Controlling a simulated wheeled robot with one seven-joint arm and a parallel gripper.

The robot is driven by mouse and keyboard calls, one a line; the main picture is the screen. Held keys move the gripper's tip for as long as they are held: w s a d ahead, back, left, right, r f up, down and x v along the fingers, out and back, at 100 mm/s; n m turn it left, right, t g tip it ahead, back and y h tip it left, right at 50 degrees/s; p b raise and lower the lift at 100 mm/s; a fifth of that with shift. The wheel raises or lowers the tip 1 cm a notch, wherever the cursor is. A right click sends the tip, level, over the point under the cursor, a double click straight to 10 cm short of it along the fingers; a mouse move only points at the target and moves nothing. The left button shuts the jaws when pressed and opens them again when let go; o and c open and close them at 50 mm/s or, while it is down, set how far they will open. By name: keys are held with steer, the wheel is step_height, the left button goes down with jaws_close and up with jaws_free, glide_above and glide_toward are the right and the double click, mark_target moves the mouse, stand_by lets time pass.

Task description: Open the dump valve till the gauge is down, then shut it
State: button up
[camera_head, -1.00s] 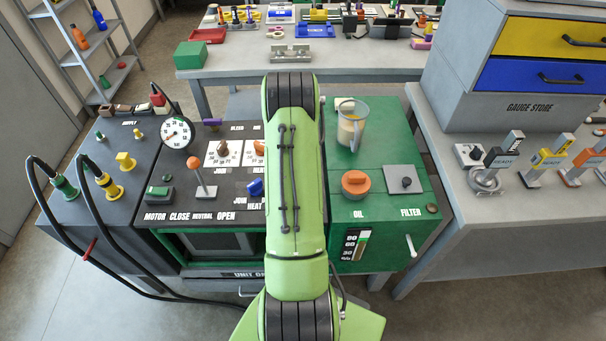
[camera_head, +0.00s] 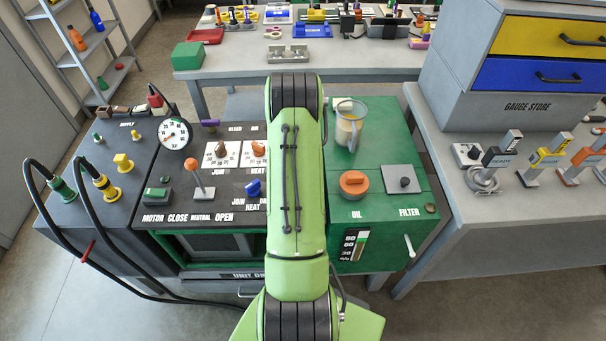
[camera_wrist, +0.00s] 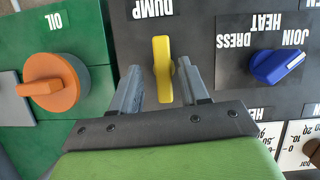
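The dump valve is a yellow bar handle (camera_wrist: 162,68) under the upside-down DUMP label in the wrist view. It stands lengthwise up the picture. My gripper (camera_wrist: 158,76) is open, with one grey finger on each side of the handle. The left finger stands clear of it; the right finger is close, and I cannot tell if it touches. In the head view my green arm hides both valve and gripper. The round white gauge (camera_head: 175,133) stands on the dark console; its needle points to the lower left, its figures too small to read surely.
In the wrist view a blue knob (camera_wrist: 277,66) sits right of the valve and an orange oil cap (camera_wrist: 55,83) left. In the head view an orange-topped lever (camera_head: 197,178) and a jug (camera_head: 349,128) stand on the cart. Black hoses (camera_head: 88,225) loop at the left.

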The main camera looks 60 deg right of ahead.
steer(key=p+v, duration=0.4)
steer(key=v, duration=1.2)
steer(key=shift+d, duration=0.15)
steer(key=w+a+r+n+t+h, duration=0.1)
steer(key=w+a+r+n+h, duration=0.2)
steer(key=a+r, duration=0.65)
steer(key=w+a+r+n+t+h, duration=0.15)
steer(key=w+a+r, duration=0.5)
steer(key=a, duration=0.65)
steer(key=s+a+r+n+t, duration=0.2)
steer(key=s+a+n+t, duration=0.3)
steer(key=a, duration=0.9)
steer(key=s+a+f+n, duration=0.2)
steer(key=s+a, duration=0.3)
steer(key=s, duration=0.4)
steer(key=shift+f+y, duration=0.45)
steer(key=shift+f, duration=0.3)
